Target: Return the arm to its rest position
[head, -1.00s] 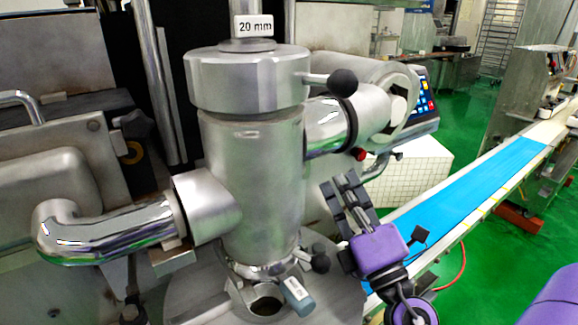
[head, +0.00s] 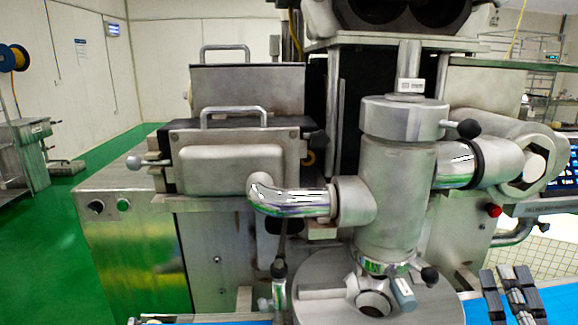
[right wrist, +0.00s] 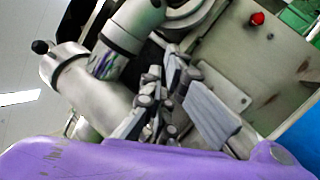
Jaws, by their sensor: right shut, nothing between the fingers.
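My right gripper (head: 508,282) shows at the lower right of the head view, its dark fingers pointing up, with the rest of the arm cut off by the frame edge. It is shut and empty. It stands to the right of the encrusting machine's steel cylinder (head: 395,195), apart from it in the picture. In the right wrist view its grey fingers (right wrist: 165,105) lie close together above the purple gripper body, with machine pipes behind. My left gripper is not in view.
The machine's round steel base (head: 325,270) is left of my right gripper. A blue conveyor belt (head: 557,300) runs along the bottom right. A ball-ended lever (head: 468,129) and a bent pipe (head: 290,200) stick out from the cylinder. Green floor (head: 40,240) is open at the left.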

